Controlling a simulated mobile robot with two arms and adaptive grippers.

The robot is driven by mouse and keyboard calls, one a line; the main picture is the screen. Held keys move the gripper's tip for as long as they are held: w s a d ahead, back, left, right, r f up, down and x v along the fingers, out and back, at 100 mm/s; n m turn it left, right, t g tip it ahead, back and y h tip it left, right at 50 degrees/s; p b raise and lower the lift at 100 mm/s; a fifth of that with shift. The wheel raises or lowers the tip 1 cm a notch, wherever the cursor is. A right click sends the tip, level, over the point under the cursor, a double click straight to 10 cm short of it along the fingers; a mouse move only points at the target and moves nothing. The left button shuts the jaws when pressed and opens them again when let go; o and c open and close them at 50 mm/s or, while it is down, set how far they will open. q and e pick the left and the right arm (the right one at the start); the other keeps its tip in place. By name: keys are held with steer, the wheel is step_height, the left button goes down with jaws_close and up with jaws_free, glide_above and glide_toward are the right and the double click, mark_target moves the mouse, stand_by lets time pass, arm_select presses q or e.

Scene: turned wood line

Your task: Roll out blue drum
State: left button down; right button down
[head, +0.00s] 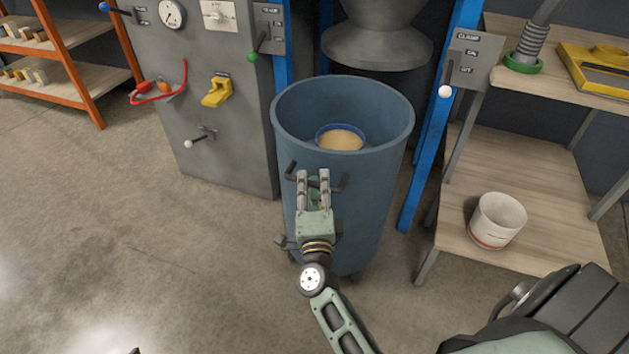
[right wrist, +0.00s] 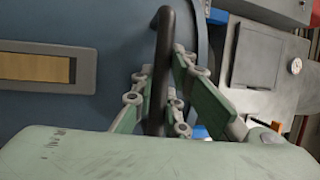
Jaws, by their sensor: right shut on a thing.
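The blue drum (head: 365,205) stands upright under a grey cone-shaped hopper, between two blue posts. A tan material (head: 341,140) with a blue ring around it shows inside its open top. A dark handle (head: 341,184) sticks out from the drum's front. My right gripper (head: 314,176) is at this handle and shut on it. In the right wrist view the dark bar of the handle (right wrist: 164,60) runs between the fingers, with the drum's blue wall (right wrist: 110,25) behind.
A grey machine cabinet (head: 225,140) with levers and a gauge stands left of the drum. The grey hopper (head: 377,45) hangs above it. A wooden shelf (head: 545,180) with a white bucket (head: 497,220) is at the right. The floor (head: 150,260) in front and left is clear.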

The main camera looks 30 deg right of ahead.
steer(key=shift+f, duration=0.15)
steer(key=c, duration=1.7)
jaws_free()
steer(key=shift+c, duration=0.2)
steer(key=shift+s, duration=0.1)
steer(key=v, duration=0.7)
steer(key=shift+s, duration=0.15)
steer(key=shift+a, duration=0.1)
